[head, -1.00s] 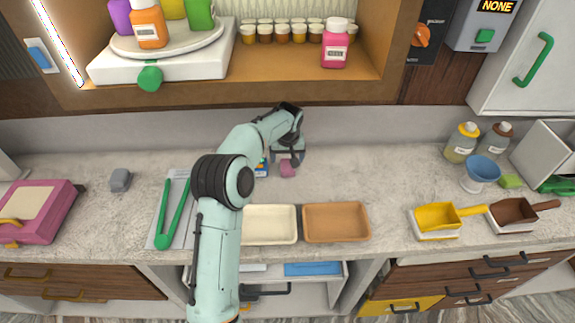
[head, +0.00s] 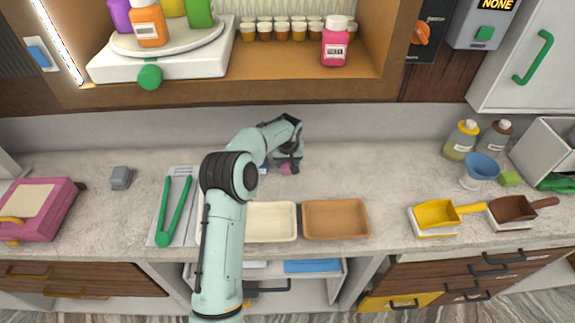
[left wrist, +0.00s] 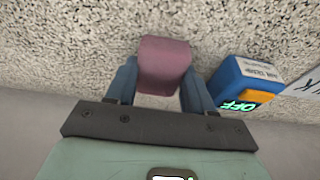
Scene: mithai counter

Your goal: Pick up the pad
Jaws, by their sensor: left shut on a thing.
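The pad is a small mauve block (head: 288,169) on the back part of the counter, partly covered by my gripper in the head view. It also shows in the left wrist view (left wrist: 163,62), between the two blue-grey fingers. My left gripper (head: 289,164) points down at the counter and is shut on the pad, with a finger on each side of it. The pad is at or very near the counter surface; I cannot tell if there is a gap under it. My right gripper is in neither view.
A blue box marked OFF (left wrist: 243,85) stands close to the right finger. A cream tray (head: 271,238) and a brown tray (head: 336,238) lie in front. Green tongs (head: 174,212) lie at the left. The counter right of the gripper is clear up to the yellow scoop (head: 436,215).

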